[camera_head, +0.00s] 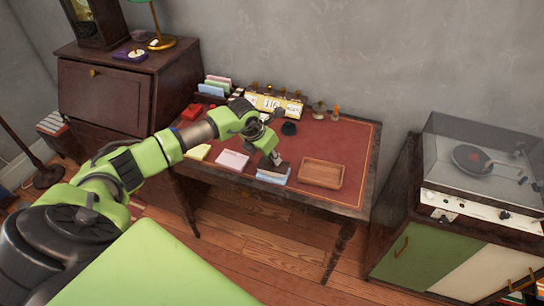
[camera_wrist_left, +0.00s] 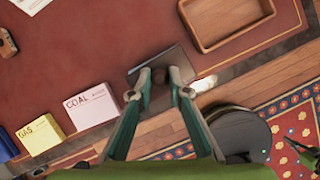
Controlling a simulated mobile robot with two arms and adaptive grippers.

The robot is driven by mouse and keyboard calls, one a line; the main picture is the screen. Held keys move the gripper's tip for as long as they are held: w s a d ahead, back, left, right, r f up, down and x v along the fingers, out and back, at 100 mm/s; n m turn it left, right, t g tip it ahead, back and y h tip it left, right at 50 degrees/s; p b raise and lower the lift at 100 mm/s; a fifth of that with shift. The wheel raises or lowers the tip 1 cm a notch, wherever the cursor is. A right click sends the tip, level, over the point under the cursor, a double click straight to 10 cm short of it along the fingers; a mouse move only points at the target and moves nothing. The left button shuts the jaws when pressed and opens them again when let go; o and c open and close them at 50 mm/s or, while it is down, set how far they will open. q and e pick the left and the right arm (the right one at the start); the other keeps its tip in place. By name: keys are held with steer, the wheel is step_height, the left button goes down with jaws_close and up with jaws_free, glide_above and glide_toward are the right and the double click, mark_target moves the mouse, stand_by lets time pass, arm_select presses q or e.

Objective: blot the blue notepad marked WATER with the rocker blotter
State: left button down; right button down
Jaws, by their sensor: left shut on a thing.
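My left gripper (camera_head: 273,160) reaches over the desk, just above the blue notepad (camera_head: 273,175) at its front edge. In the left wrist view my left gripper (camera_wrist_left: 161,80) is shut on the dark knob of the rocker blotter (camera_wrist_left: 140,72), a dark flat plate below the fingers. The blue notepad is mostly hidden there by the blotter and fingers; a pale bit shows right of them. I cannot tell whether blotter and pad touch. The WATER marking cannot be read.
A yellow GAS pad (camera_wrist_left: 40,133) and a pale COAL pad (camera_wrist_left: 91,106) lie left of the blotter. A wooden tray (camera_head: 321,173) sits close on the right. A dark object (camera_head: 289,128) and a calendar stand (camera_head: 272,105) are farther back. The red desk top between is clear.

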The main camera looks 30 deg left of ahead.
arm_select(q)
steer(key=shift+f, duration=0.2)
arm_select(e)
steer(key=shift+f, duration=0.2)
arm_select(q)
steer(key=shift+f+b, duration=0.2)
steer(key=shift+b, duration=0.15)
arm_select(e)
steer(key=shift+d+f, duration=0.15)
steer(key=shift+d, duration=0.2)
arm_select(q)
steer(key=shift+d, duration=0.1)
steer(key=shift+w+d+r+y+p, duration=0.1)
steer(key=shift+d+y+p, duration=0.35)
steer(key=shift+y, duration=0.15)
steer(key=shift+w+d+g+y, duration=0.1)
steer(key=shift+d+g+y, duration=0.15)
steer(key=shift+g+y, duration=0.2)
arm_select(e)
steer(key=shift+r, duration=0.45)
